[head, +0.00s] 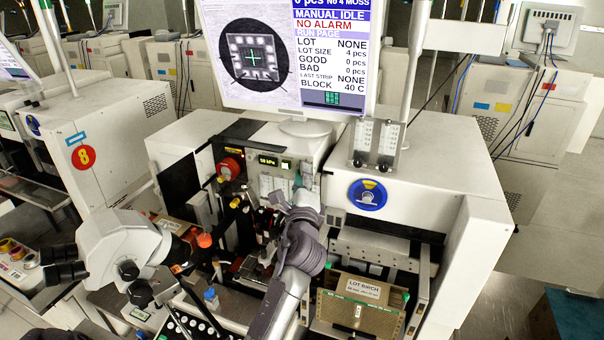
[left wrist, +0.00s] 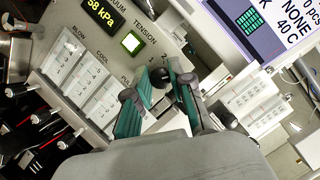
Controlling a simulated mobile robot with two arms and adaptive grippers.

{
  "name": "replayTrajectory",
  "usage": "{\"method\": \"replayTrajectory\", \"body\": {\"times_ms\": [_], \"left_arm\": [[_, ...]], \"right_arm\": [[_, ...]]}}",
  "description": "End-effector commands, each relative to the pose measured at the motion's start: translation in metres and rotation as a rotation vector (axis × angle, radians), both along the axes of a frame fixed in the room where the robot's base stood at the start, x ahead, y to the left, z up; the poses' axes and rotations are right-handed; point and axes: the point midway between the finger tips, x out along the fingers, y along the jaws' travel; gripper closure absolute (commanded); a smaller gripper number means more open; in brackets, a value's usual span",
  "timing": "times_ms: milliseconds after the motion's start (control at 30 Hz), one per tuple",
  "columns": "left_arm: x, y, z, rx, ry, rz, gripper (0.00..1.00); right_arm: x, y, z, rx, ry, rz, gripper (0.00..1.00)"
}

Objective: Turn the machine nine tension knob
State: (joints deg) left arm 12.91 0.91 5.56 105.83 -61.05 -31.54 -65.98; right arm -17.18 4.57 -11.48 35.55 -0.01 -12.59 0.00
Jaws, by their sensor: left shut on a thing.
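The tension knob (left wrist: 160,76) is a small black round knob on the machine's light grey panel (left wrist: 92,52), just below the printed word TENSION. My left gripper (left wrist: 161,82) has its teal-padded fingers closed on either side of the knob, gripping it. In the head view my left gripper (head: 280,198) is at the front panel below the monitor, and it hides the knob there. My right gripper is not in view.
The monitor (head: 299,127) stands above the panel. A microscope (head: 120,245) is at the lower left, near levers and an orange knob (head: 204,240). A strip magazine labelled LOT BIRCH (head: 362,290) sits at the lower right. Machine eight (head: 95,150) stands to the left.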

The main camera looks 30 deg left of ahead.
Motion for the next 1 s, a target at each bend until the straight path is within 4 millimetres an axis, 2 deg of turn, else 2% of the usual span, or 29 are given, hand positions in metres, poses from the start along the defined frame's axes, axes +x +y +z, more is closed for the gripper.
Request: {"method": "replayTrajectory", "body": {"times_ms": [300,1000], "left_arm": [[0.0003,-0.0011,0.0012,-0.298,-0.071,-0.001,1.00],[0.0003,-0.0006,0.0033,-0.942,-0.226,-0.001,1.00]], "right_arm": [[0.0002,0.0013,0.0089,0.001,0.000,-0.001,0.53],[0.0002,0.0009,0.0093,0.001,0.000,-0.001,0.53]]}}
